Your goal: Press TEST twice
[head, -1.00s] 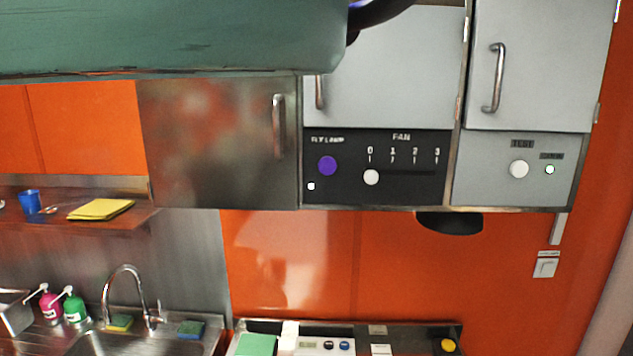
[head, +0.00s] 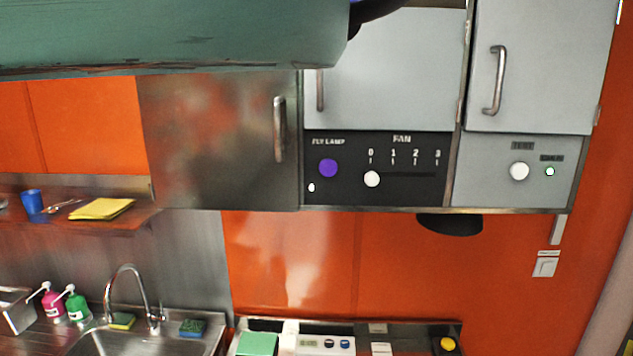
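The TEST button (head: 519,171) is a round white knob on the grey panel (head: 480,180) below the right cabinet door. A small dark label sits above it. A small indicator light (head: 549,171) with a pale green-white glow is to its right, under another label. A large teal part, which I take to be my arm, crosses the top left of the view with a dark curved piece at its right end. My gripper's fingers do not show, so its distance from the button cannot be seen.
A black panel left of the button has a purple fly lamp button (head: 328,168) and a white fan slider (head: 372,179). Cabinet handles (head: 494,80) stick out above. A black dome (head: 449,223) hangs underneath. A wall switch (head: 545,266), sink (head: 145,341) and counter lie lower.

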